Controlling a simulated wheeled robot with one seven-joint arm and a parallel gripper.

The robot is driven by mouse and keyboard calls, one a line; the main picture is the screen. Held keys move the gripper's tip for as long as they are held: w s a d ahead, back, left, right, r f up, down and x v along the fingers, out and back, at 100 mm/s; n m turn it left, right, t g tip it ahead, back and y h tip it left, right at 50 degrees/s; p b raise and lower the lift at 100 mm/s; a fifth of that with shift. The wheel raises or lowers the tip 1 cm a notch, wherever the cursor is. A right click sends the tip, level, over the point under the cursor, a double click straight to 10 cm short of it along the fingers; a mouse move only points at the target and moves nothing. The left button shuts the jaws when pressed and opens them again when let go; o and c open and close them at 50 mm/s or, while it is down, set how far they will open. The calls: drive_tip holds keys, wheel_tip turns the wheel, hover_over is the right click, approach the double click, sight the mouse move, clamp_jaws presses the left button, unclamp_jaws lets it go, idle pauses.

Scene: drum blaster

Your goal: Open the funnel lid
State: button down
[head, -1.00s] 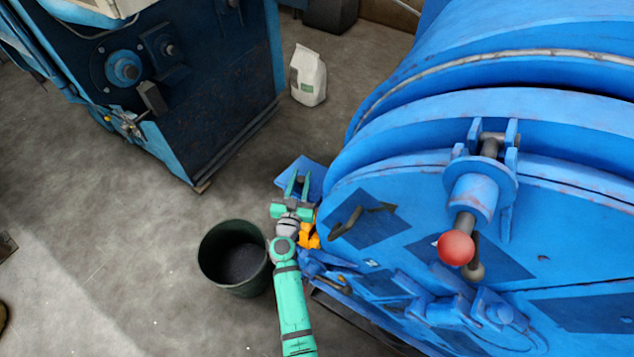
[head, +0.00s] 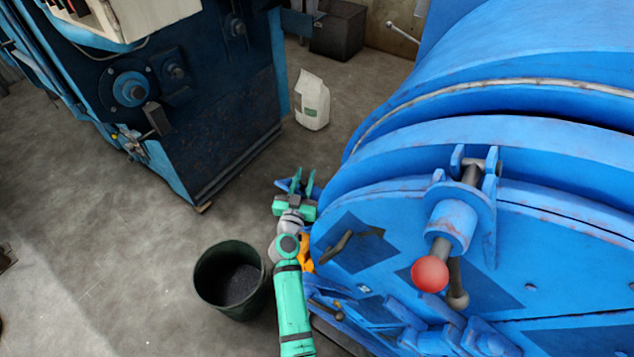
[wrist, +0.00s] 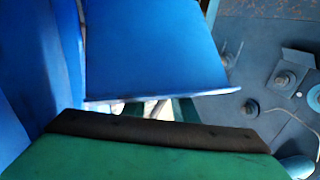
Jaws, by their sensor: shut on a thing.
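The funnel lid is a flat blue panel (head: 284,184) at the left edge of the big blue drum, partly hidden behind my fingers in the head view. It fills the upper middle of the wrist view (wrist: 155,50), with its lower edge right in front of my gripper's dark edge. My green gripper (head: 304,178) is shut on the lid. The exact contact is hidden in the wrist view. The funnel itself cannot be made out clearly.
The blue drum (head: 480,130) with a red-knobbed handle (head: 430,274) stands close on the right. A dark green bucket (head: 232,280) is left of my arm. A white bag (head: 312,100) and a dark blue machine (head: 190,110) stand beyond. Floor between is clear.

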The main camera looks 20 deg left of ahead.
drive_tip(key=shift+w+d+f+h, duration=0.3)
drive_tip(key=shift+w+d+f, duration=0.1)
drive_tip(key=shift+d, duration=0.25)
drive_tip(key=c, duration=1.4)
unclamp_jaws()
drive_tip(key=shift+f, duration=0.15)
drive_tip(key=shift+s+a, duration=0.1)
drive_tip(key=shift+a+r, duration=0.2)
drive_tip(key=shift+r, duration=0.05)
